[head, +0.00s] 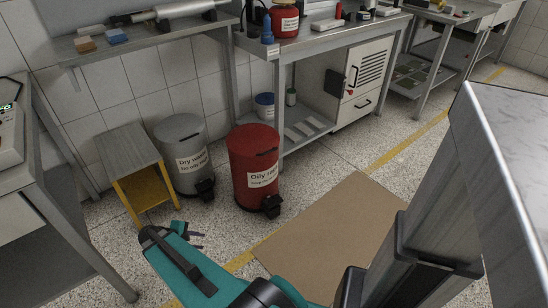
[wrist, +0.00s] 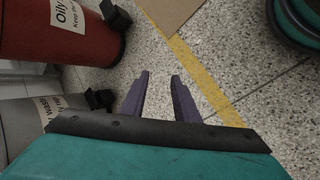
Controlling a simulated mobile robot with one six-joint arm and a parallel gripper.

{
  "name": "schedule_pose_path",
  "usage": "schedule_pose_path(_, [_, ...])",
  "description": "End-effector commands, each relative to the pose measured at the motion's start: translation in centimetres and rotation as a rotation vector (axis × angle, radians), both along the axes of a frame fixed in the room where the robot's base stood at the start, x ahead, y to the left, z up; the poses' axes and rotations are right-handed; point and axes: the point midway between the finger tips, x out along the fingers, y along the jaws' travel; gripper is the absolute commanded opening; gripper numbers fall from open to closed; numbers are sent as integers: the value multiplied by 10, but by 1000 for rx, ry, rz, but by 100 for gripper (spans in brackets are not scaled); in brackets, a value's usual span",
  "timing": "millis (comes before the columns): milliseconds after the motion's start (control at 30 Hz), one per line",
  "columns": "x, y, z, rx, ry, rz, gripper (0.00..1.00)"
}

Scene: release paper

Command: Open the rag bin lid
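The red bin labelled "Oily" (head: 250,180) stands on the floor in the middle of the head view, its lid (head: 252,139) down. A black pedal (head: 271,206) sticks out at its base. The bin (wrist: 50,35) and its pedal (wrist: 116,17) also show at the upper left of the wrist view; its lid is out of that view. My gripper (head: 200,240) is low over the floor, in front of the bins and left of the red one. In the wrist view my gripper (wrist: 162,78) has its two purple fingers apart with nothing between them. It touches neither bin.
A grey bin labelled "Dry waste" (head: 182,157) stands just left of the red bin. A bench (head: 320,40) stands behind the red bin. A brown mat (head: 330,238) and open speckled floor lie to the right.

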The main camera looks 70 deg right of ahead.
Motion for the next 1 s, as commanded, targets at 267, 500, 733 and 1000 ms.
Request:
schedule_pose_path(267, [-3, -132, 22, -221, 32, 37, 28])
schedule_pose_path(500, [-31, -234, 64, -410, 111, 59, 28])
schedule_pose_path(733, [-72, -315, 110, -571, 225, 67, 28])
schedule_pose_path(1000, [-103, -357, 147, -662, 314, 72, 28])
